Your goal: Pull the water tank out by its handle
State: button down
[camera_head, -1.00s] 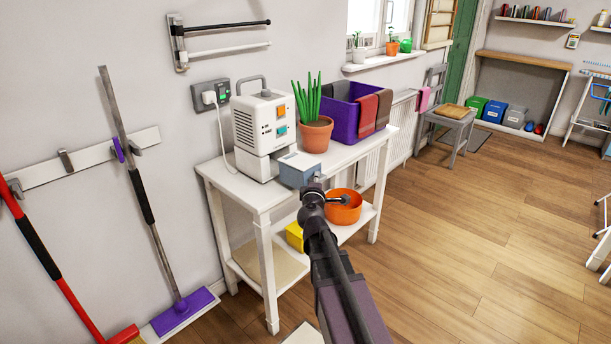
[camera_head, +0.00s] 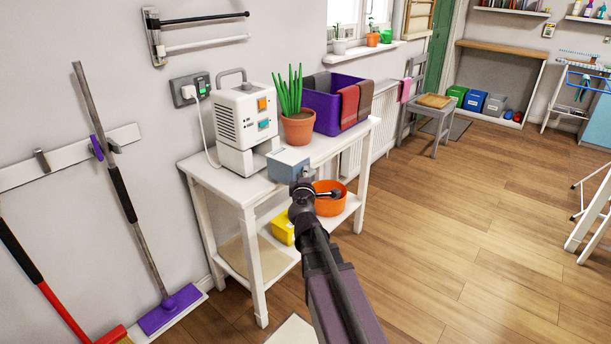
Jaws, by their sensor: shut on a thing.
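The white dehumidifier (camera_head: 246,118) stands on the white side table, with a carry handle on top and orange and teal panels. The water tank (camera_head: 284,162), a grey-blue box, sits in front of the unit's lower part, projecting towards the table's front edge. My gripper (camera_head: 302,182) is at the tank's near face, shut on the tank's handle. My wrist and fingers hide the handle and part of that face. I cannot tell whether the tank's rear is still inside the unit.
A potted plant (camera_head: 298,127) and a purple basket (camera_head: 325,104) with cloths stand right of the unit. An orange bowl (camera_head: 330,207) and yellow box (camera_head: 284,228) are on the lower shelf, close to my arm. The wooden floor (camera_head: 440,230) to the right is clear.

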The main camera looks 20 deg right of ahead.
aim_at(306, 157)
jog(key=shift+r, duration=0.2)
jog(key=shift+r+p, duration=1.85)
jog(key=shift+p, duration=0.15)
